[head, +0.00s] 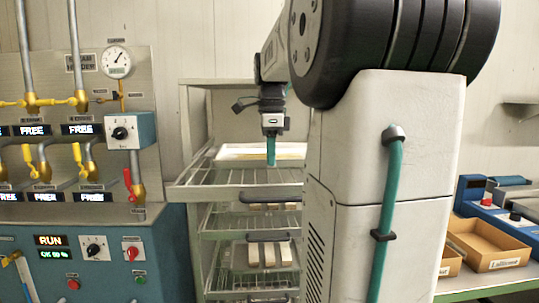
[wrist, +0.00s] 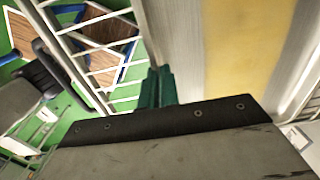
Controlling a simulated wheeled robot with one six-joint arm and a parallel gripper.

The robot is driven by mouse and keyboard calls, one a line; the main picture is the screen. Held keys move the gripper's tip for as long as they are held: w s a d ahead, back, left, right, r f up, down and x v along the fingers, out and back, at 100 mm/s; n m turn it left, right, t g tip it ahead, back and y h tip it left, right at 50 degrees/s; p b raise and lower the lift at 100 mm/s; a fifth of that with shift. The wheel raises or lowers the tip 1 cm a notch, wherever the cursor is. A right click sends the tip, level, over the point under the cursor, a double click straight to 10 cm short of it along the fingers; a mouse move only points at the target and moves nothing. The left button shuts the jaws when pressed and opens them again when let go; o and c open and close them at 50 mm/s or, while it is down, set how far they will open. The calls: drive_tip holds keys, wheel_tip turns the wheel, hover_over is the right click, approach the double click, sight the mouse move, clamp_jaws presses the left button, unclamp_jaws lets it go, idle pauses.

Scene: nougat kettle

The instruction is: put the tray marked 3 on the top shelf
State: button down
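A shallow white tray (head: 232,152) with a flat yellow slab in it lies level at the top wire shelf (head: 235,178) of the rack. In the wrist view the tray's pale rim (wrist: 165,25) and yellow filling fill the right side. No number 3 can be read on it. My gripper (head: 271,160) points down at the tray's front edge. In the wrist view its teal fingers (wrist: 158,85) are close together, one on each side of the rim, and look shut on it. The contact itself is partly hidden by the gripper body.
My arm hides the rack's right side. A steam panel (head: 100,120) with valves stands left. Cardboard boxes (head: 490,243) sit on a bench at the right.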

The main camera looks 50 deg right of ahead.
drive_tip(key=shift+f, duration=0.1)
drive_tip(key=c, duration=1.6)
unclamp_jaws()
drive_tip(key=shift+c, duration=0.2)
wheel_tip(320, 180, up, 12)
drive_tip(key=s+a+f+n, duration=0.1)
drive_tip(key=a+f+n, duration=0.55)
drive_tip(key=a, duration=0.25)
drive_tip(key=s+a+f+n, duration=0.1)
drive_tip(key=a+f+n, duration=0.5)
drive_tip(key=a, duration=0.4)
drive_tip(key=s+a+f+n, duration=0.5)
drive_tip(key=f+n, duration=0.2)
drive_tip(key=f, duration=0.1)
drive_tip(key=s+a+f+n+t, duration=0.1)
drive_tip(key=s+a+f+n, duration=0.4)
drive_tip(key=a+f+n, duration=0.1)
drive_tip(key=shift+s+f+n, duration=0.25)
drive_tip(key=shift+f+n, duration=0.6)
drive_tip(key=shift+n, duration=0.4)
